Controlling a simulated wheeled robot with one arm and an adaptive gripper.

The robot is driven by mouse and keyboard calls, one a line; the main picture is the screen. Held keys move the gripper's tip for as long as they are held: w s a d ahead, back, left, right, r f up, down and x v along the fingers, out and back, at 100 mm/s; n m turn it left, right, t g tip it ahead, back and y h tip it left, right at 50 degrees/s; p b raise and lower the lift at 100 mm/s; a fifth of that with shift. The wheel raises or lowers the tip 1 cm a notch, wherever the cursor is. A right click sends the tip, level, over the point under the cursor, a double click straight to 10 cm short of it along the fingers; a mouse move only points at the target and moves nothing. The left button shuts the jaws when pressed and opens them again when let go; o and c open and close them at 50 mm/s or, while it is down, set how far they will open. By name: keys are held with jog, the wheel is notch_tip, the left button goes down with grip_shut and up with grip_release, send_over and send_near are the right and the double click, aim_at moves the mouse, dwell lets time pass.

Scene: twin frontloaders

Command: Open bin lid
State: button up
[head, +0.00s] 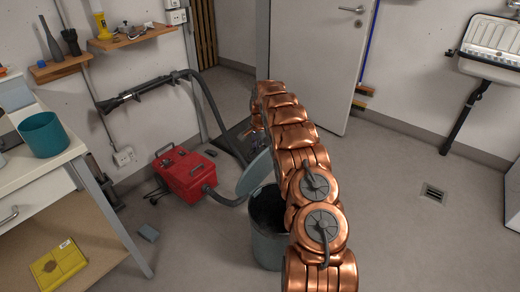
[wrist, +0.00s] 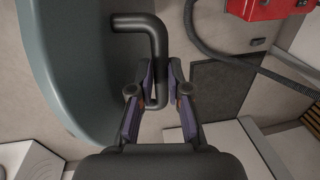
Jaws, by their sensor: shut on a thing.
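The bin (head: 268,245) is a grey-green cylinder on the floor, partly hidden behind my arm. In the wrist view the lid (wrist: 60,50) fills the left side as a grey-green disc. A black bent handle (wrist: 152,35) comes off the lid. My gripper (wrist: 160,84) is shut on the handle's straight part, one finger on each side. In the head view my gripper is mostly hidden by my copper arm.
A red vacuum (head: 187,173) with a black hose lies left of the bin; it also shows in the wrist view (wrist: 265,8). A dark mat (wrist: 208,90) lies on the floor. A workbench (head: 35,175) stands at left, and a white door (head: 318,55) stands behind.

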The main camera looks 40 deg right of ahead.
jog(key=shift+w, duration=0.15)
jog(key=shift+w+a+p, duration=0.25)
jog(key=shift+w+p, duration=0.15)
jog(key=shift+w, duration=0.55)
jog(key=shift+w+a+p, duration=0.25)
jog(key=shift+w+p, duration=0.1)
jog(key=shift+w, duration=0.55)
